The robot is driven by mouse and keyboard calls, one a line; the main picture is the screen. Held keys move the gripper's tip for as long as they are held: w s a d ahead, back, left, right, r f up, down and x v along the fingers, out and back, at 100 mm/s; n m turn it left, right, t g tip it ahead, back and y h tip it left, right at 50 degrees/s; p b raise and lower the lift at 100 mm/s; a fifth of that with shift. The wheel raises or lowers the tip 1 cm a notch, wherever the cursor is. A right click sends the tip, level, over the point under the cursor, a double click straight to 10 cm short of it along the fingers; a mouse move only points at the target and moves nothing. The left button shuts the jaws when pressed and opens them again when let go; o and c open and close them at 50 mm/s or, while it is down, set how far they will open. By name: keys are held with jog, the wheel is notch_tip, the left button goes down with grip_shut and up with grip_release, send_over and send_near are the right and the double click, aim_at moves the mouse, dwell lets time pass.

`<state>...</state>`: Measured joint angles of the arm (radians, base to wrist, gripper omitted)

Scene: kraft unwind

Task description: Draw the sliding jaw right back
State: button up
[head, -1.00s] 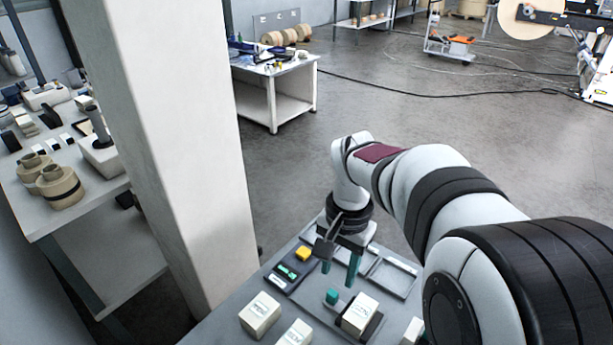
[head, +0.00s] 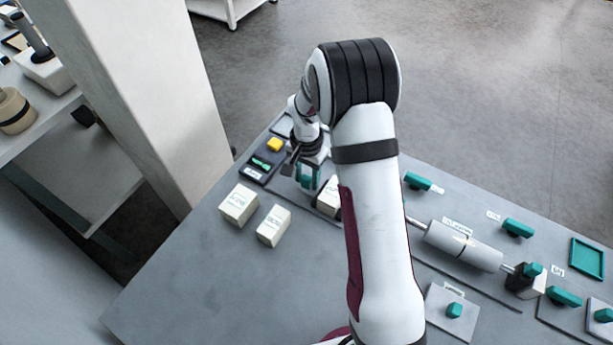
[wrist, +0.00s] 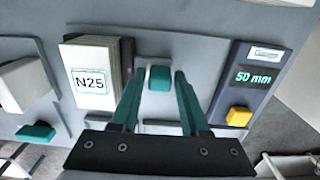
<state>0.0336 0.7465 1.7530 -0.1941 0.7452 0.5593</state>
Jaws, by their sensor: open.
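In the wrist view a teal knob (wrist: 159,78) stands on a grey slide, which I take to be the sliding jaw. Beside it on the left is a pale block marked N25 (wrist: 89,80), seated in a dark fixture. My gripper (wrist: 158,84) is open, with one teal finger on each side of the knob in the picture. I cannot tell whether the fingers touch it. In the head view my gripper (head: 307,177) is low over the bench, and the block (head: 328,200) is partly behind my arm. The knob cannot be made out there.
A readout box showing 50 mm (wrist: 254,78), with a yellow button (wrist: 239,116), stands close to the right finger. Two pale blocks (head: 238,204) (head: 273,226) sit on the bench. A roller (head: 462,246) and several teal-handled parts lie right of my arm. The near bench is clear.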

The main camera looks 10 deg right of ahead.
jog(key=shift+f, duration=0.2)
grip_shut()
dwell(1.3)
